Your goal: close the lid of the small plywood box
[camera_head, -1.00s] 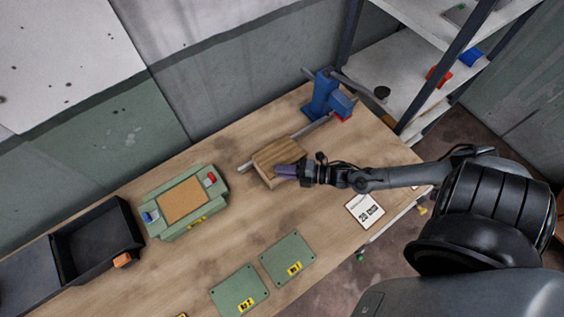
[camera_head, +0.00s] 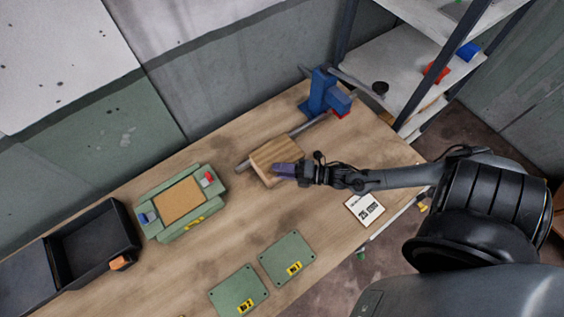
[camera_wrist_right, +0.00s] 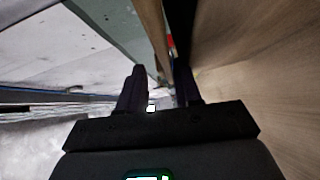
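The small plywood box (camera_head: 268,158) sits on the workbench beside a metal rod. Its pale wooden lid faces the head camera; how far the lid stands from the rim cannot be told. My right gripper (camera_head: 284,170) is at the box's near right edge, touching or very close to it. In the right wrist view my right gripper (camera_wrist_right: 160,80) has its two dark fingers apart, with a narrow gap between them. A wooden panel edge (camera_wrist_right: 152,28) runs down toward this gap. The inside of the box is hidden. My left gripper is not in view.
A blue clamp device (camera_head: 322,95) stands behind the box. A green fixture (camera_head: 160,228) and a black bin (camera_head: 128,222) are at left. Green plates (camera_head: 287,258) and a printed card (camera_head: 365,209) lie nearer. The bench between box and plates is clear.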

